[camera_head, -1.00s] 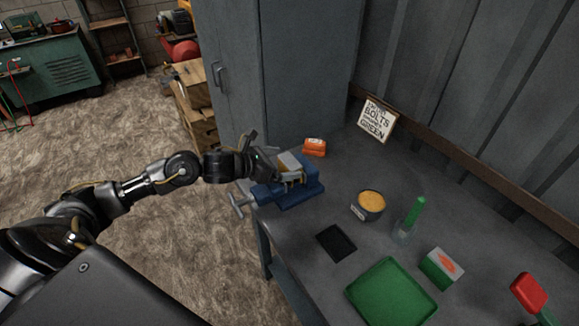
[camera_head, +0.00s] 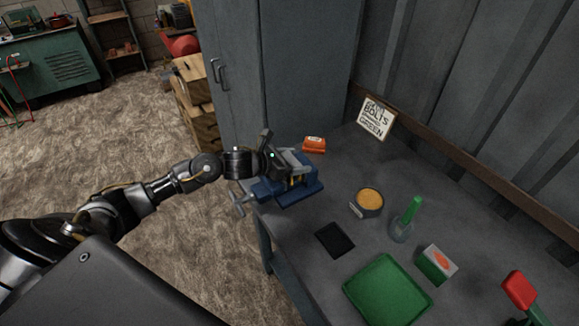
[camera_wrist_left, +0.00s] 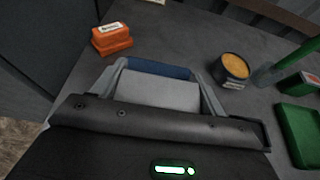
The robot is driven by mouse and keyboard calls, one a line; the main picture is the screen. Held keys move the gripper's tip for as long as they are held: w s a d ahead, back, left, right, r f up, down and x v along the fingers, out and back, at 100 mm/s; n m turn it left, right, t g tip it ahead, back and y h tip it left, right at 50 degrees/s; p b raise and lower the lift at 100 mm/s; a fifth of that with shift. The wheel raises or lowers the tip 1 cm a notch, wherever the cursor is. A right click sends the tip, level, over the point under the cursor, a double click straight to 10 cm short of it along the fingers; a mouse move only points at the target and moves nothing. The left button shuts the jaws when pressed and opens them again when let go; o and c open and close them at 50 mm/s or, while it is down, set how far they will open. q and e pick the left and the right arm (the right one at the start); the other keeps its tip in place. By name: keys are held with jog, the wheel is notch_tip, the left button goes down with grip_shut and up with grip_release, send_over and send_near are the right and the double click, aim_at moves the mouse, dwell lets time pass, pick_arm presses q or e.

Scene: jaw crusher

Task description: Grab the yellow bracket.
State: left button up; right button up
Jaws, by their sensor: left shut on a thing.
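A blue vise (camera_head: 300,193) with grey jaws stands at the left edge of the bench in the head view. My left gripper (camera_head: 292,168) is over the vise, its fingers reaching down at the jaws. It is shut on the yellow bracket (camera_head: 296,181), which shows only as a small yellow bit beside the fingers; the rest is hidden. In the left wrist view the gripper (camera_wrist_left: 160,85) spans a grey block, with a blue part of the vise (camera_wrist_left: 160,68) behind it. The bracket cannot be made out there. My right gripper is not in view.
To the right are a round tin with yellow contents (camera_head: 367,202), a black mat (camera_head: 335,240), a green-handled brush (camera_head: 405,220), a green tray (camera_head: 388,290) and a small box (camera_head: 436,264). A cabinet (camera_head: 290,70) stands behind.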

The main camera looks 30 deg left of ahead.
aim_at(294, 157)
pick_arm(q)
jog(key=shift+r, duration=0.15)
jog(key=c, duration=0.4)
jog(key=shift+r+p, duration=0.4)
jog(key=shift+r, duration=0.2)
notch_tip(294, 157, up, 6)
jog(key=p, duration=0.3)
jog(key=shift+r, duration=0.1)
jog(key=shift+s+a+f+b, duration=0.1)
jog(key=shift+s+a+b, duration=0.65)
jog(key=shift+s+a, duration=1.35)
jog(key=shift+s+a+f+b, duration=0.1)
jog(key=shift+s+a+b, duration=0.75)
jog(key=shift+s, duration=2.2)
jog(key=shift+s+a+f+b, duration=0.1)
jog(key=shift+s+a+b, duration=0.55)
jog(key=shift+s+a, duration=1.5)
jog(key=shift+s+d, duration=0.45)
jog(key=shift+d, duration=0.1)
